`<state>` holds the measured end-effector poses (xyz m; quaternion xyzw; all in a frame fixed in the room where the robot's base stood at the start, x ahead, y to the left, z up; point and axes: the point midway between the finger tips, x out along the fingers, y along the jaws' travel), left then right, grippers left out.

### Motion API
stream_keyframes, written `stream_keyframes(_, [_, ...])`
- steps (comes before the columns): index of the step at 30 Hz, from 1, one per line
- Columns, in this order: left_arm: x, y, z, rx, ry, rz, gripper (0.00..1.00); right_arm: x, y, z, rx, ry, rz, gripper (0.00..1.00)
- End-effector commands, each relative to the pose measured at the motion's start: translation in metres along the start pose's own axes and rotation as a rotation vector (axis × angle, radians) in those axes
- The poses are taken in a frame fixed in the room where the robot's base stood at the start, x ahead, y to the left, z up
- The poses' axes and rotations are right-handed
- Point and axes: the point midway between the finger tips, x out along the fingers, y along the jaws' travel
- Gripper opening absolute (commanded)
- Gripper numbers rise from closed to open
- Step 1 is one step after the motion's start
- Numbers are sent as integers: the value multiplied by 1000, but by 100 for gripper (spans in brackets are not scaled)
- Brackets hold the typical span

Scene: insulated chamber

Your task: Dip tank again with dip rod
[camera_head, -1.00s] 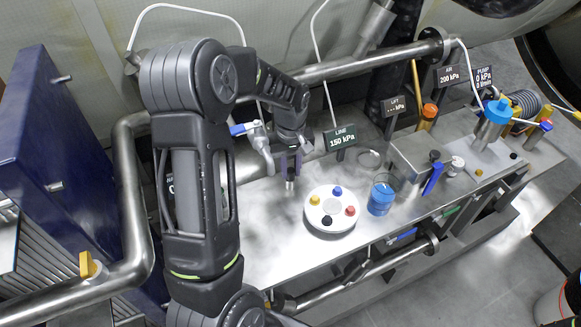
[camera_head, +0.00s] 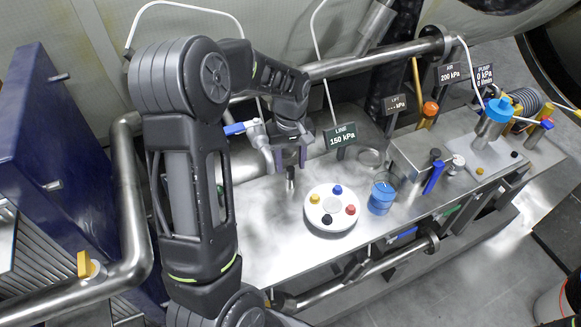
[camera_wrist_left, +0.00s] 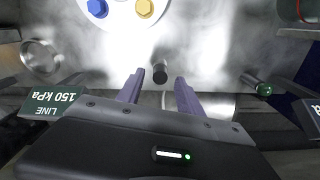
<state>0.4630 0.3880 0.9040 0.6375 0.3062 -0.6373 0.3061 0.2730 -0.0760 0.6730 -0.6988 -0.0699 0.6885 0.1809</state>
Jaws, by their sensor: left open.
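A short upright rod with a dark top (camera_head: 290,178), which may be the dip rod, stands on the steel bench below my left gripper. The left gripper (camera_head: 291,164) is open, with its two purple fingers apart above the rod. In the left wrist view the dark rod top (camera_wrist_left: 160,74) shows in the gap between the open fingertips (camera_wrist_left: 158,82), and it is not gripped. I cannot tell for sure which thing is the tank. My right gripper is not in view.
A round white plate (camera_head: 331,222) with coloured knobs and a beaker of blue liquid (camera_head: 381,197) stand to the right of the rod. The LINE 150 kPa sign (camera_head: 341,136) is behind them. A steel box (camera_head: 409,164) is further right. The bench front (camera_head: 270,245) is clear.

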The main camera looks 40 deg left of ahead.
Motion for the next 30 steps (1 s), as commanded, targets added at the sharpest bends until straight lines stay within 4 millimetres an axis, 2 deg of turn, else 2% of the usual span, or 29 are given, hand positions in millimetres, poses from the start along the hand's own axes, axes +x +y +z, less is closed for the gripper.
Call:
stream_keyframes(6, [-36, 1, 0, 0, 3, 3, 43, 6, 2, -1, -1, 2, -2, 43])
stream_keyframes(10, [-49, 0, 0, -1, 0, 1, 43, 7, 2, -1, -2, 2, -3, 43])
stream_keyframes(30, [-52, 0, 0, -1, -1, -1, 43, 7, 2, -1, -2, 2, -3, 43])
